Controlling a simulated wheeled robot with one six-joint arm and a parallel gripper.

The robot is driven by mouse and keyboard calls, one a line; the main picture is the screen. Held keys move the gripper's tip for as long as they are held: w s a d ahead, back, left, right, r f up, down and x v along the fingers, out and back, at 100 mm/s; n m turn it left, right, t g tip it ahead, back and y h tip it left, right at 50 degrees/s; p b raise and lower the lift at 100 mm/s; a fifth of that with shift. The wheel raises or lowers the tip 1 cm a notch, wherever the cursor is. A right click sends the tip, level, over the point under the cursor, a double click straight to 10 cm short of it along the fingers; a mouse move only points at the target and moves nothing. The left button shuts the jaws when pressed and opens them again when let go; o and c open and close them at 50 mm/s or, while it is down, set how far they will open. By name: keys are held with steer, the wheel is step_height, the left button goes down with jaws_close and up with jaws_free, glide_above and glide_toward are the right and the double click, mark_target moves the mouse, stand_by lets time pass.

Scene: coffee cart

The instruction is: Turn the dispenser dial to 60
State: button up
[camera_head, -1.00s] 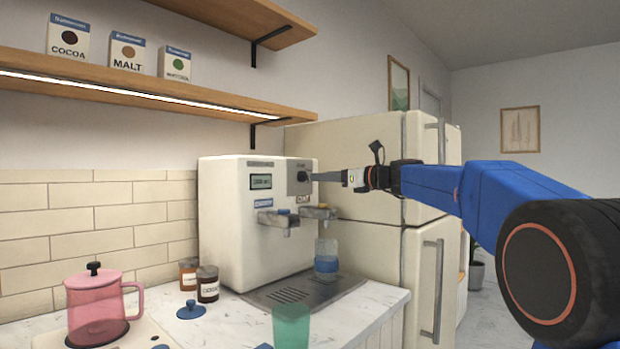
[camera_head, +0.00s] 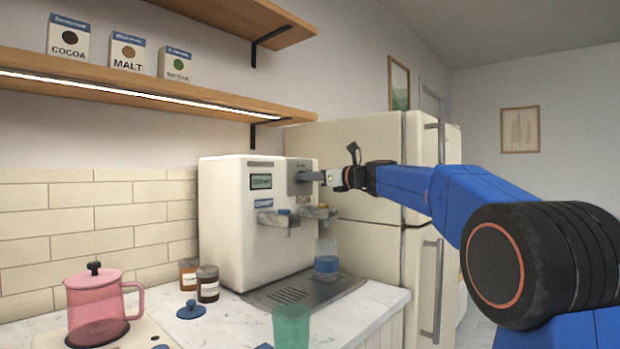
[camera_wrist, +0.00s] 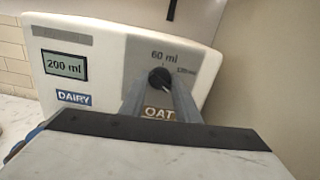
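The dispenser's dial (camera_wrist: 160,77) is a small round black knob on a grey panel, marked "60 ml" above and "120 ml" to the right in the wrist view. A small pale mark shows low on the knob; where it points is hard to read. My gripper (camera_wrist: 161,86) has its two grey fingers apart, one on each side of the knob. I cannot tell whether they touch it. The cream dispenser (camera_head: 226,215) stands on the counter.
The dispenser's display (camera_wrist: 65,64) reads "200 ml", with a DAIRY label below. A clear cup with a blue band (camera_head: 326,264) stands on the drip tray (camera_head: 330,289) below the spouts. A green cup (camera_head: 291,325) is in front. The fridge (camera_head: 370,250) is close behind my gripper.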

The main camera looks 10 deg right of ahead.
steer(key=shift+c, duration=0.6)
steer(key=shift+n, duration=0.3)
steer(key=n, duration=1.1)
steer(key=shift+n, duration=0.3)
steer(key=n, duration=0.6)
steer(key=shift+f, duration=0.15)
steer(key=n, duration=0.5)
steer(key=shift+n, duration=0.3)
steer(key=shift+f, duration=0.1)
